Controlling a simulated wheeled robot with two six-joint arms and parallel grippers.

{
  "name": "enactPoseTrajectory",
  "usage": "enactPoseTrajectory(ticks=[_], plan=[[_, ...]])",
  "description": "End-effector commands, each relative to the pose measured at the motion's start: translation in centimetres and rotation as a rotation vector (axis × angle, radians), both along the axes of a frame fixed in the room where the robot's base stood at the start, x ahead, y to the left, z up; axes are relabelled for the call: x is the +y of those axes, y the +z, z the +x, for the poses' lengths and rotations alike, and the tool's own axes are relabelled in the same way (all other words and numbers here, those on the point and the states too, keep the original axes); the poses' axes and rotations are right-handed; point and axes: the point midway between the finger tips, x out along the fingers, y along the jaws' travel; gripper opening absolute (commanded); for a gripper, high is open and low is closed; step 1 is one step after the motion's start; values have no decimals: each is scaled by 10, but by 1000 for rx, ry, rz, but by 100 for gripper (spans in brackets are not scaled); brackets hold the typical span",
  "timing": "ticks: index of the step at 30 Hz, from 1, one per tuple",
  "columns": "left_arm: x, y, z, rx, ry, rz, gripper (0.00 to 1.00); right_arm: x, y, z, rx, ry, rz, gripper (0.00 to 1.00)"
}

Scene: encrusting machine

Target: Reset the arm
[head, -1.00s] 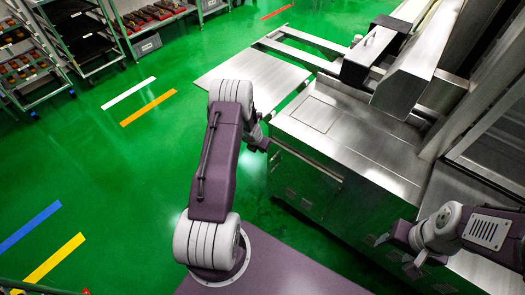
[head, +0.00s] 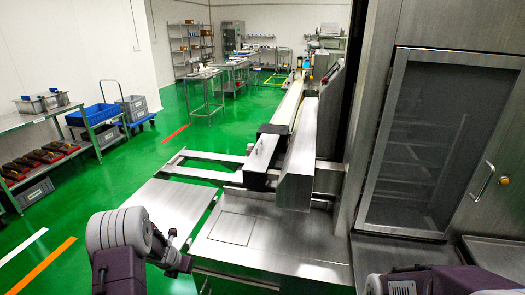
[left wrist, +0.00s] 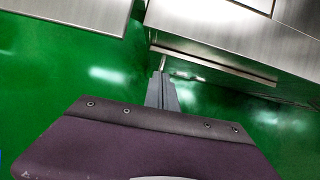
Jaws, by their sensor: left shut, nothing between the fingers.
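The left wrist view shows my left gripper (left wrist: 162,88) with its narrow grey fingers together and nothing between them. It hangs over the green floor beside a steel machine edge. In the head view my left arm stands at the bottom left, its wrist in front of the steel machine (head: 235,228); the fingertips cannot be made out there. My right arm shows only as a grey joint and purple link at the bottom right corner. My right gripper is out of the frame.
A flat steel plate (head: 166,207) lies left of the machine. A tall cabinet with a glass door (head: 415,145) stands at the right. Shelving with red trays (head: 38,160) and a cart with a blue bin (head: 93,115) stand at the left. Green floor (head: 120,180) is clear between.

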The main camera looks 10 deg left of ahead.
Motion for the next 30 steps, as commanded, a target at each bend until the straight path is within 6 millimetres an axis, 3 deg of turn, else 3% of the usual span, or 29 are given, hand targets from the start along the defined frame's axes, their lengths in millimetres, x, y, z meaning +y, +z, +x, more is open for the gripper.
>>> enactPoseTrajectory(ticks=[1, 5, 7, 10, 14, 18, 20, 22, 23, 30], plan=[[-15, 42, 15, -45, -41, 17, 0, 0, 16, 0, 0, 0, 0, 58], [-69, 138, 30, -162, 37, -37, 0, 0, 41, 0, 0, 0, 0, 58], [-94, 189, 22, -216, 280, -154, 0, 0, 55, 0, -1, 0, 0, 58], [-111, 229, -11, -231, 756, -381, 0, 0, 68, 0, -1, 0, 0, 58], [-121, 238, -84, -148, 1516, -684, 0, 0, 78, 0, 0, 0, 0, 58], [-135, 204, -174, 4, 2416, -846, 0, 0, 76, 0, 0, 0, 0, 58], [-144, 192, -203, 46, 2745, -836, 0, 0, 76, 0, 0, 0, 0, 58], [-152, 190, -217, 57, 2986, -832, 0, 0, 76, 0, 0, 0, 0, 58], [-153, 189, -219, -51, -3015, 823, 0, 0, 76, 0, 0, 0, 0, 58], [-153, 189, -221, -24, -2924, 783, 0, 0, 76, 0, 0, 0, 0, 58]])
